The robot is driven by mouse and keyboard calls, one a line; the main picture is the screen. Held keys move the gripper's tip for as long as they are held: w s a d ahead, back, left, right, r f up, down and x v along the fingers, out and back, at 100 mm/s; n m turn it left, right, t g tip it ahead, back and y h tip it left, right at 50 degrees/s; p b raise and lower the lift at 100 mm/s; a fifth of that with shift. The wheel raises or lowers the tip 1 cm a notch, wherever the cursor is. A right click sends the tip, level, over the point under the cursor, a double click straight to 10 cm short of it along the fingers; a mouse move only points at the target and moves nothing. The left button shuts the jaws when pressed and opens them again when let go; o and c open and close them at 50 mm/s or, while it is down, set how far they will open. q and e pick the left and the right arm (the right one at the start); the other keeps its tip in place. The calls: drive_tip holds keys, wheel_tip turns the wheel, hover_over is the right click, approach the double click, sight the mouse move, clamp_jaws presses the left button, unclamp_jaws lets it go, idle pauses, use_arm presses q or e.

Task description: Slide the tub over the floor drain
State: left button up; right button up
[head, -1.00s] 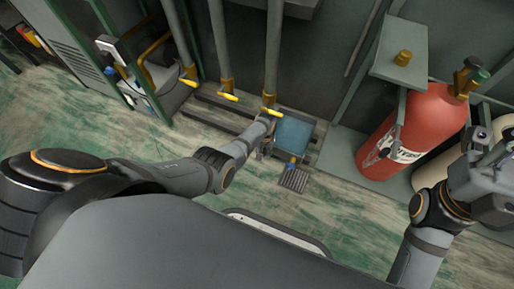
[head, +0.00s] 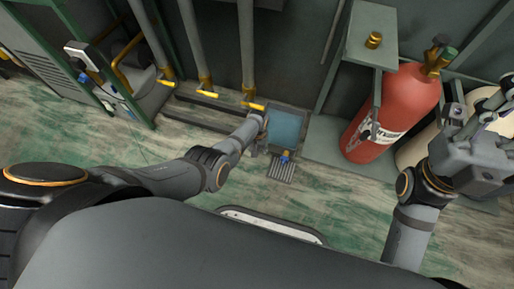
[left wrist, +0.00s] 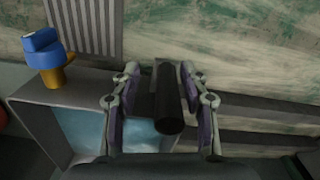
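The tub (head: 287,127) is a grey box with a pale blue inside, on the floor by the wall. It also shows in the left wrist view (left wrist: 50,105). A blue and yellow valve (left wrist: 45,60) sticks out of its front. The floor drain (head: 281,170) is a slatted grate just in front of the tub, which also shows in the left wrist view (left wrist: 85,25). My left gripper (left wrist: 160,75) is beside the tub, its fingers apart on either side of a dark bar (left wrist: 169,100), with gaps visible. My right gripper (head: 470,135) is raised at the right, its fingers unclear.
A red gas cylinder (head: 395,110) stands right of the tub beside a green frame. Pipes with yellow-handled valves (head: 253,105) come down the wall at left. A cart-like unit (head: 105,75) stands farther left. The floor in front of the drain is clear.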

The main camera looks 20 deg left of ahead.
use_arm(q)
wheel_tip(320, 180, up, 12)
idle(0.7)
idle(0.4)
